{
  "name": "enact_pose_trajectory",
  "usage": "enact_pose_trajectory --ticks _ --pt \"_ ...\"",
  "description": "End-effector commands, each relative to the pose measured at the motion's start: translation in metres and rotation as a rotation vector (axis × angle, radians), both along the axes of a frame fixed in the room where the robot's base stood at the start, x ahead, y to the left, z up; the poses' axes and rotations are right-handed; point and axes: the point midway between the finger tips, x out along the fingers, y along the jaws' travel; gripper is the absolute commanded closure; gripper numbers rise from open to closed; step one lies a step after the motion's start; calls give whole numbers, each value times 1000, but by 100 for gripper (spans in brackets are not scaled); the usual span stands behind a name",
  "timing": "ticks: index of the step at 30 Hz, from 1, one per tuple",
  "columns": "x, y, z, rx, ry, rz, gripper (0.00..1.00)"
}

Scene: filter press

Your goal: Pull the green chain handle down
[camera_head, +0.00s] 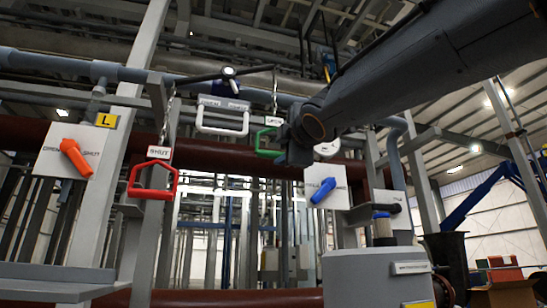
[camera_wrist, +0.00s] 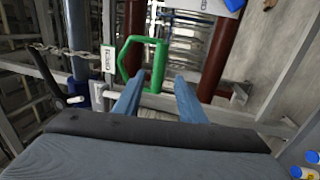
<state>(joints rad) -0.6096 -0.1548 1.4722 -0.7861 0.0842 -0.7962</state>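The green chain handle (camera_head: 262,142) hangs from a chain below a small white label, right of centre in the head view, partly hidden behind my gripper (camera_head: 297,143). In the wrist view the green handle (camera_wrist: 158,66) is a green loop with a thick bar lying ahead of and between my two fingertips (camera_wrist: 160,82). The fingers are apart and nothing is clamped between them. I cannot tell whether the fingers reach around the bar or stop just short of it.
A red handle (camera_head: 152,181) under a SHUT label hangs at the left. An orange lever (camera_head: 76,158) is far left; a blue lever (camera_head: 323,191) on a white panel is close below my gripper. Pipes and beams surround the area.

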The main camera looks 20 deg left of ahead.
Motion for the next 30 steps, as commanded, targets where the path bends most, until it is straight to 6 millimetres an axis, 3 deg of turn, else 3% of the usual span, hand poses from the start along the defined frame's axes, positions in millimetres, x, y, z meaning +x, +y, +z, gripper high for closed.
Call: enact_pose_trajectory --ticks 16,29,30 --pt "55 35 16 -1 -4 0 63" --pt "63 39 17 0 -4 1 63" --pt "63 39 17 0 -4 1 68"
